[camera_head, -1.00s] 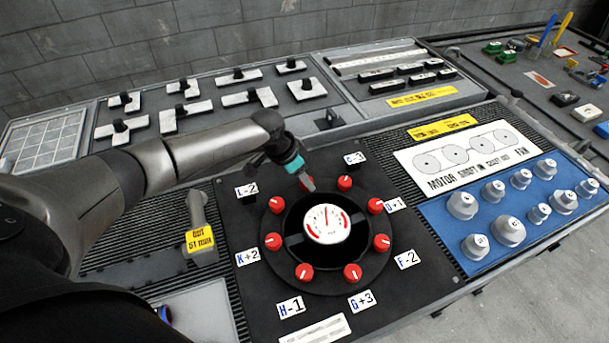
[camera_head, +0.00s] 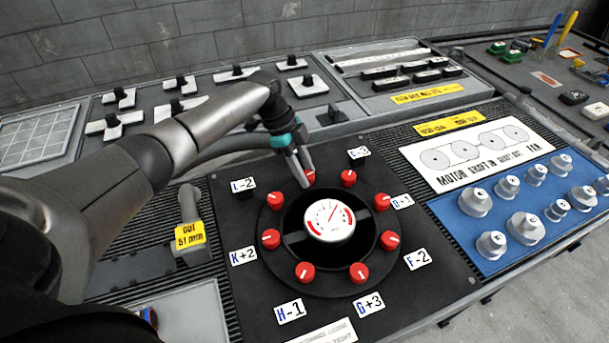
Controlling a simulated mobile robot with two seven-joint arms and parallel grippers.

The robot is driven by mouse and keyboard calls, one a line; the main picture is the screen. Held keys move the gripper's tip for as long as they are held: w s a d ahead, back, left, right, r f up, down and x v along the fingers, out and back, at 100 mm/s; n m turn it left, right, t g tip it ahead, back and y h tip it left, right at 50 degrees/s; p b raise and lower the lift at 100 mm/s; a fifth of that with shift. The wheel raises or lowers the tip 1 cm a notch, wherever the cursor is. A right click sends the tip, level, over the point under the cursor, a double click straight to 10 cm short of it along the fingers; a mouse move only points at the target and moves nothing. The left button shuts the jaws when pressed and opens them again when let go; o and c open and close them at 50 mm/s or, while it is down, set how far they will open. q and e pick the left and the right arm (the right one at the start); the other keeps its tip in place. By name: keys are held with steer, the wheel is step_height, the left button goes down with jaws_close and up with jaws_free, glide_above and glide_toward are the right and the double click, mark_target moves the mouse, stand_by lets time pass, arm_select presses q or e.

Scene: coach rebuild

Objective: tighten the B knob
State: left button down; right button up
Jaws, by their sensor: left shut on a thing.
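A round black plate (camera_head: 262,215) carries a ring of several red knobs around a white gauge (camera_head: 329,221). The gauge needle leans up and to the right. My left gripper (camera_head: 303,177), with teal on its wrist, reaches down from the upper left. It is shut on the red knob (camera_head: 311,176) at the top of the ring, between the L-2 label (camera_head: 243,184) and the C-3 label (camera_head: 358,153). This knob stands where B would be, but its label is hidden behind my arm. The fingers partly cover the knob. My right gripper is not in view.
Neighbouring red knobs stand close by at the right (camera_head: 348,178) and the left (camera_head: 275,201). A blue panel (camera_head: 452,225) with grey knobs lies to the right. A grey post with a yellow tag (camera_head: 189,236) stands to the left, below my arm.

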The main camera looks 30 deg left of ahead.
arm_select(q)
steer(key=shift+m+g+b, duration=0.3)
steer(key=shift+m+b, duration=0.05)
steer(key=shift+m, duration=0.15)
steer(key=shift+c, duration=2.2)
jaws_free()
steer(key=p+v, duration=0.2)
steer(key=v, duration=1.3)
steer(key=shift+r, duration=0.2)
